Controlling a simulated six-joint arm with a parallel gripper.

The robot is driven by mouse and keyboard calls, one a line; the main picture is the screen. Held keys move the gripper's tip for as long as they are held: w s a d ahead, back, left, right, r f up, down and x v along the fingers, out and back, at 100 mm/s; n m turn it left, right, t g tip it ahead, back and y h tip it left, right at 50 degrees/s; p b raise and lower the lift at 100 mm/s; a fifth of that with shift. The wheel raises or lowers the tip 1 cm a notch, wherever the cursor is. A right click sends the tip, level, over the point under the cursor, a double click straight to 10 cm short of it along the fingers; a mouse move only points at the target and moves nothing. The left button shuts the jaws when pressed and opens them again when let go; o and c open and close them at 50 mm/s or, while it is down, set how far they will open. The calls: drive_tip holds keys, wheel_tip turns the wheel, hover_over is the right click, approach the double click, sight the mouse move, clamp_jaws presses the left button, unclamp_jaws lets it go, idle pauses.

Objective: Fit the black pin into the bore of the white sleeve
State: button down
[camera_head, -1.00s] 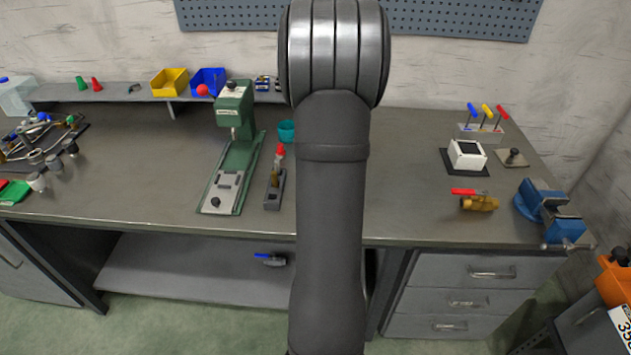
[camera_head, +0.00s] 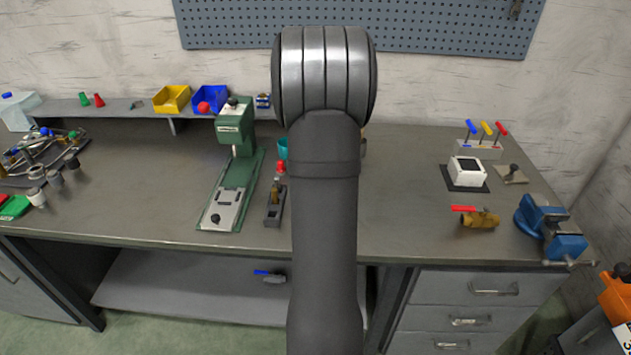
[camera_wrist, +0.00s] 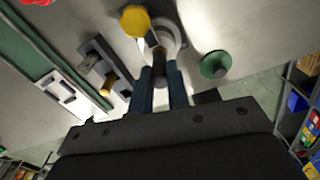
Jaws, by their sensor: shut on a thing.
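In the wrist view my gripper (camera_wrist: 160,75) has its two blue fingers closed around a dark, rod-like piece, which looks like the black pin (camera_wrist: 159,62). Its far end has a brownish tip. A pale round ring, perhaps the white sleeve (camera_wrist: 172,36), lies just beyond the fingertips, behind the pin. I cannot tell whether the pin touches it or enters its bore. In the head view my arm hides my gripper, the pin and the ring.
A yellow knob (camera_wrist: 135,20) sits close left of the pin. A green round piece (camera_wrist: 215,65) is to the right. A grey block (camera_wrist: 99,67) with a brass piece stands left. In the head view, the green press (camera_head: 236,150) is left and the blue vise (camera_head: 550,225) right.

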drive_tip(key=shift+f, duration=1.6)
drive_tip(key=shift+f, duration=0.15)
drive_tip(key=c, duration=1.4)
unclamp_jaws()
wheel_tip(320, 180, up, 12)
drive_tip(key=shift+r, duration=0.2)
